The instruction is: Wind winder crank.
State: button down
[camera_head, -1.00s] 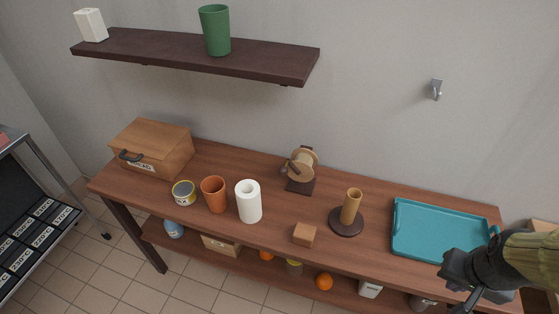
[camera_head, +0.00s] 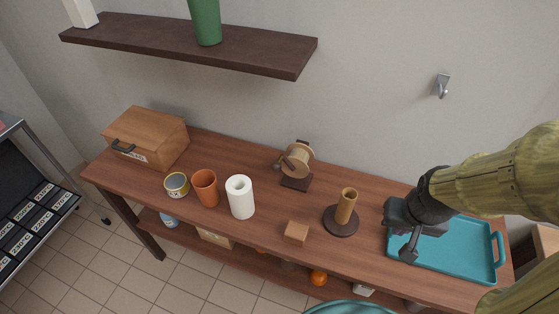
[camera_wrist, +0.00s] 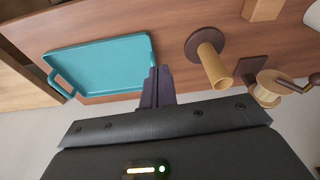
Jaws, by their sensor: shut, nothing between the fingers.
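The winder (camera_head: 297,163) stands at the back middle of the table, a pale wooden spool on a dark base. Its crank (camera_head: 281,164) sticks out on the spool's left side. In the wrist view the winder (camera_wrist: 268,90) is at the right, with the crank (camera_wrist: 293,85) pointing further right. My gripper (camera_head: 408,254) is above the teal tray, well to the right of the winder and apart from it. In the wrist view my gripper (camera_wrist: 158,72) shows its fingers together, with nothing between them.
A wooden post on a round base (camera_head: 341,221) stands between my gripper and the winder. A wooden block (camera_head: 297,232), white cylinder (camera_head: 241,198), orange cup (camera_head: 205,188), can (camera_head: 176,185) and wooden box (camera_head: 147,137) are further left. The teal tray (camera_head: 470,262) is at right. A shelf (camera_head: 180,41) overhangs the back.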

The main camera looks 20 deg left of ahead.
jog(key=w+a+r+n+t+y+p, duration=0.15)
jog(key=w+a+r+n+p, duration=0.35)
jog(key=w+a+n+p, duration=0.5)
jog(key=a+r+n+y+p, duration=0.2)
jog(key=a+n+y+p, duration=0.1)
jog(key=a, duration=0.2)
jog(key=a+r+n+g+y+p, duration=0.1)
jog(key=a+n+y+p, duration=0.1)
jog(key=a, duration=0.3)
jog(key=shift+s+a+r+n+y+p, duration=0.2)
jog(key=shift+s+r+n+y+p, duration=0.2)
jog(key=shift+n+y, duration=0.25)
jog(key=shift+f, duration=0.1)
